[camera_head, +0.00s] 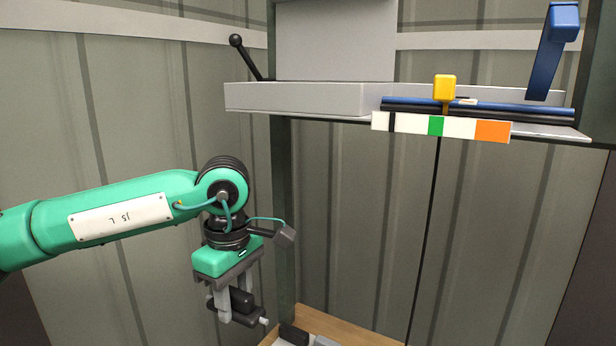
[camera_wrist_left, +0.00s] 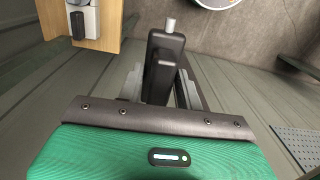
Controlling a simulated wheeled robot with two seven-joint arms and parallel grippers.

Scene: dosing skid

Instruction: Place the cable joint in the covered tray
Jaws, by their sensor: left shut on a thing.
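My left gripper (camera_head: 236,308) points down at the lower left of the head view. It is shut on a black block with a grey cylindrical end, which I take to be the cable joint (camera_head: 241,298). In the left wrist view the cable joint (camera_wrist_left: 165,62) sits between the two grey fingers, its grey end pointing away from the palm. It is held in the air. I cannot tell which thing is the covered tray. A wooden-edged tray (camera_head: 335,322) is cut off at the bottom of the head view, right of the gripper. My right gripper is not in view.
Black and light parts lie in the wooden tray, which also shows in the left wrist view (camera_wrist_left: 111,25). A grey shelf (camera_head: 300,98) with a black-knobbed lever (camera_head: 245,58), yellow block (camera_head: 445,88) and blue handle (camera_head: 552,52) is above right. A perforated plate (camera_wrist_left: 302,148) lies right in the wrist view.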

